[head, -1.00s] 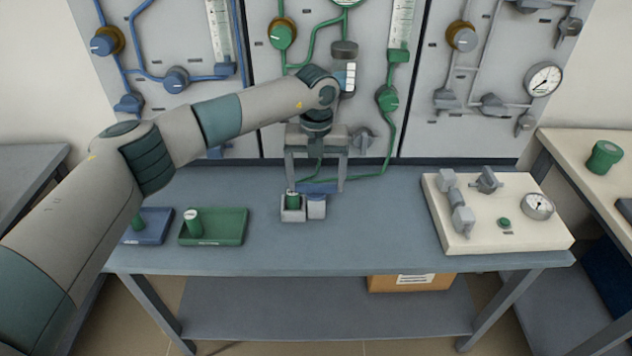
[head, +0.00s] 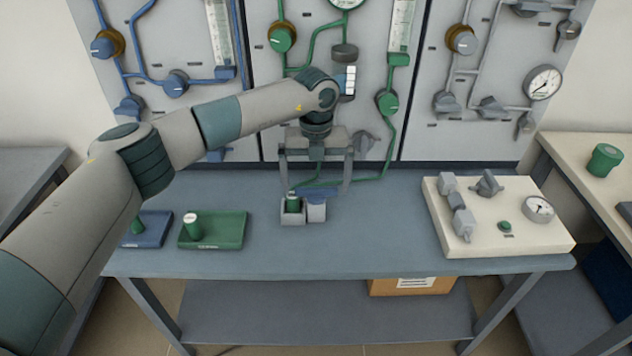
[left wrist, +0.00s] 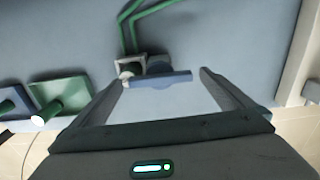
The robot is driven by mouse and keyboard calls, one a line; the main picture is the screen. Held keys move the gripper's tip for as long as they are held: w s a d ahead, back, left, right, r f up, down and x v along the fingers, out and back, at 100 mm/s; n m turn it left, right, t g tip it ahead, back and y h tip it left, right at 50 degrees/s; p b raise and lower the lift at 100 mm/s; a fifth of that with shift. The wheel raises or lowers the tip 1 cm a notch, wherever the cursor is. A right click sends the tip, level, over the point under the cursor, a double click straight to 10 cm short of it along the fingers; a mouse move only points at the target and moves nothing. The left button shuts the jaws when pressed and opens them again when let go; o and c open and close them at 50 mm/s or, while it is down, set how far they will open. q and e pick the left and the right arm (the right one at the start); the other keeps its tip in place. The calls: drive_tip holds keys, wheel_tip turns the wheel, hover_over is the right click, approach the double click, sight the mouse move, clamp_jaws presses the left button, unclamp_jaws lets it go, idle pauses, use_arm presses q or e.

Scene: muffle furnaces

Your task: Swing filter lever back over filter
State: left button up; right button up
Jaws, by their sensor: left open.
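A small light grey holder (head: 317,213) stands on the table, with a green filter (head: 292,204) in its left part. A blue lever (head: 318,191) runs sideways at the holder's top, mostly to the right of the filter. In the left wrist view the lever (left wrist: 160,80) is a blue bar between my fingertips, close to the filter (left wrist: 130,70). My left gripper (head: 316,188) points down at the holder, open, with one finger on each side of the lever and a gap at both ends. My right gripper is out of view.
A green tray (head: 228,242) and a blue tray (head: 160,239) lie left of the holder. A white gauge board (head: 485,238) lies at the right. Behind stands the grey panel (head: 365,20) with pipes and knobs. The table front is clear.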

sight(316, 188)
use_arm(q)
drive_tip(key=shift+r, duration=0.1)
drive_tip(key=shift+r, duration=0.2)
wheel_tip(316, 188, up, 17)
drive_tip(key=b, duration=0.2)
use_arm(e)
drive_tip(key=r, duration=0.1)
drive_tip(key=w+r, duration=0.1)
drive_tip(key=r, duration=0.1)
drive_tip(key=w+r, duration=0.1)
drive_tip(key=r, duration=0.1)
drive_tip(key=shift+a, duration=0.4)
use_arm(q)
drive_tip(key=shift+f, duration=0.1)
